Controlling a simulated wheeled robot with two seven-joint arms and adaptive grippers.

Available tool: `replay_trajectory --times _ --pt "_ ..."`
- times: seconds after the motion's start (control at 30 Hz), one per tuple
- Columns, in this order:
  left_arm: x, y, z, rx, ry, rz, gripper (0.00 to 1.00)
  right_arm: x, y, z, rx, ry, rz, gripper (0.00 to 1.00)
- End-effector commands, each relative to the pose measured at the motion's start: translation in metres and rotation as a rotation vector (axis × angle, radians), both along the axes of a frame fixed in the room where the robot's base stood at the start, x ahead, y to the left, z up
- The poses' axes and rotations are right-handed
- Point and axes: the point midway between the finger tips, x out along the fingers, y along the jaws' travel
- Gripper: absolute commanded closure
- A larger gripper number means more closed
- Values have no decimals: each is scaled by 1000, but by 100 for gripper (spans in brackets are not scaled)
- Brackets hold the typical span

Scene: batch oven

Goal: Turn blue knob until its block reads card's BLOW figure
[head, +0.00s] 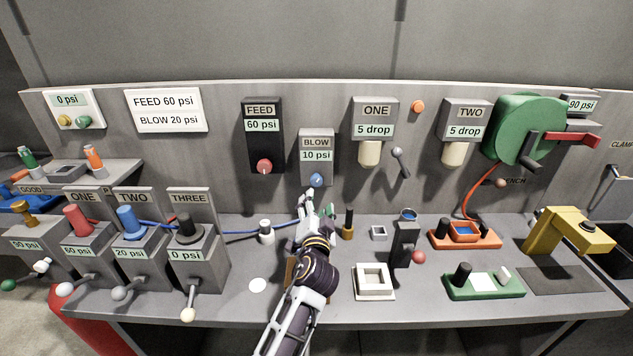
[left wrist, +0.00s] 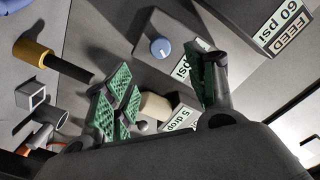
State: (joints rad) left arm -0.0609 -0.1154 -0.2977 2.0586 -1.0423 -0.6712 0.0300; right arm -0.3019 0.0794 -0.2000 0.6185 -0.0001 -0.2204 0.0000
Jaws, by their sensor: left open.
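The blue knob (head: 316,180) sits at the bottom of the grey BLOW block (head: 316,143), whose display reads 10 psi. The white card (head: 165,111) on the back panel reads FEED 60 psi and BLOW 20 psi. My left gripper (head: 316,207) is just below the blue knob in the head view. In the left wrist view the knob (left wrist: 160,48) shows beyond the open green-padded fingers (left wrist: 165,90), with nothing between them. The knob and gripper look apart. My right gripper is not in view.
The black FEED block (head: 262,130) with a red knob reads 60 psi, left of the BLOW block. ONE (head: 375,120) and TWO (head: 466,121) dispensers read 5 drop. A white bottle (head: 267,232) and a brown-and-black peg (head: 348,223) stand near my left arm.

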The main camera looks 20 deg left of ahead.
Motion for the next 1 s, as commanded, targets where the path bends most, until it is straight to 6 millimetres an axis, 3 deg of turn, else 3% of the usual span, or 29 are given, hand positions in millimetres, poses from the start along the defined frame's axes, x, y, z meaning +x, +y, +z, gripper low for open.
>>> replay_trajectory --times 1.0 --pt "90 26 2 0 -1 1 44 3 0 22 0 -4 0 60"
